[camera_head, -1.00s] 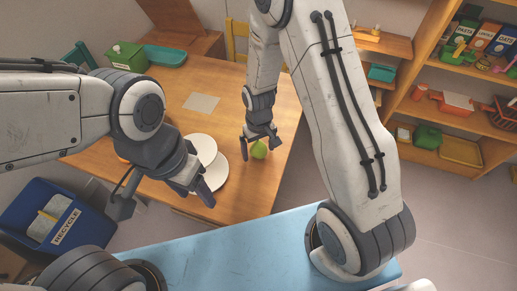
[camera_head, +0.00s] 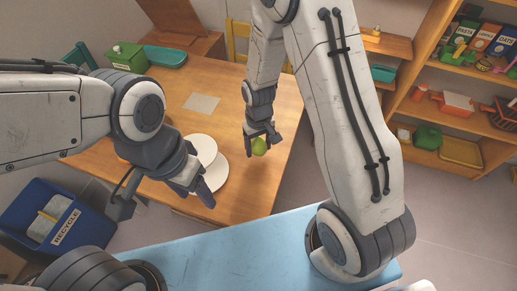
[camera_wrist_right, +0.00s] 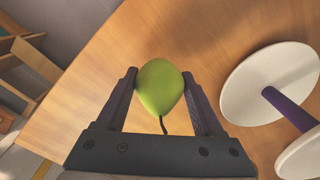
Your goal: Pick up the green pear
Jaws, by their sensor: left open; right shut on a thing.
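The green pear (camera_head: 259,146) is between the fingers of my right gripper (camera_head: 260,137) near the right edge of the wooden table. In the right wrist view the pear (camera_wrist_right: 160,87) sits between both fingers of the right gripper (camera_wrist_right: 162,92), which is shut on it, and its dark stem points toward the palm. I cannot tell whether the pear still touches the table. My left gripper (camera_head: 190,199) is open and empty near the table's front edge, beside the white plates.
White round plates (camera_head: 213,180) lie on the wooden table (camera_head: 243,198) left of the pear; they look like a tiered stand in the wrist view (camera_wrist_right: 265,85). A paper (camera_head: 201,103) lies further back. A blue recycle bin (camera_head: 45,215) stands at left, shelves (camera_head: 462,116) at right.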

